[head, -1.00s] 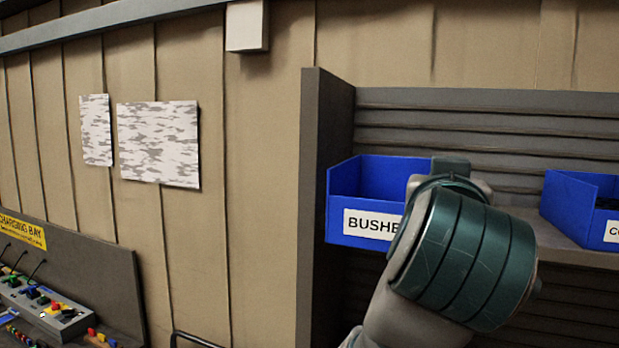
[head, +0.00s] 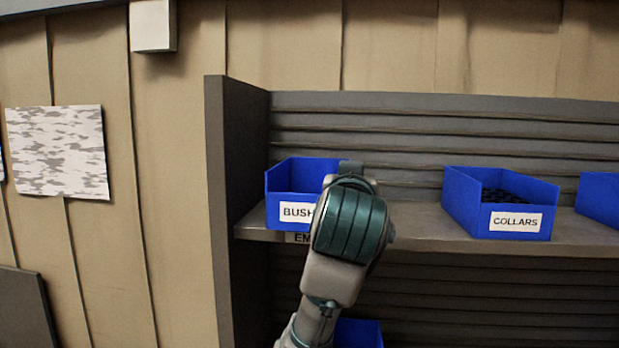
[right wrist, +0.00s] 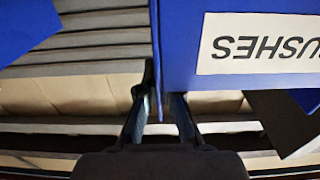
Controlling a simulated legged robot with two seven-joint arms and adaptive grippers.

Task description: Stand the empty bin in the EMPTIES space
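A blue bin labelled BUSHES (head: 288,194) is at the left end of the shelf (head: 405,227), close to the side panel; the part of its inside that shows is bare. A label starting "EM" (head: 298,238) is on the shelf edge just below it, partly hidden by my arm. My right gripper (head: 350,166) is at the bin's right side. I cannot tell whether the bin's base rests fully on the shelf. My left gripper is out of view.
A blue COLLARS bin (head: 500,205) with dark parts stands to the right, past a clear stretch of shelf. Another blue bin (head: 600,200) is at the right edge. A blue bin (head: 358,334) shows low behind my arm. The tall side panel (head: 218,200) bounds the shelf's left end.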

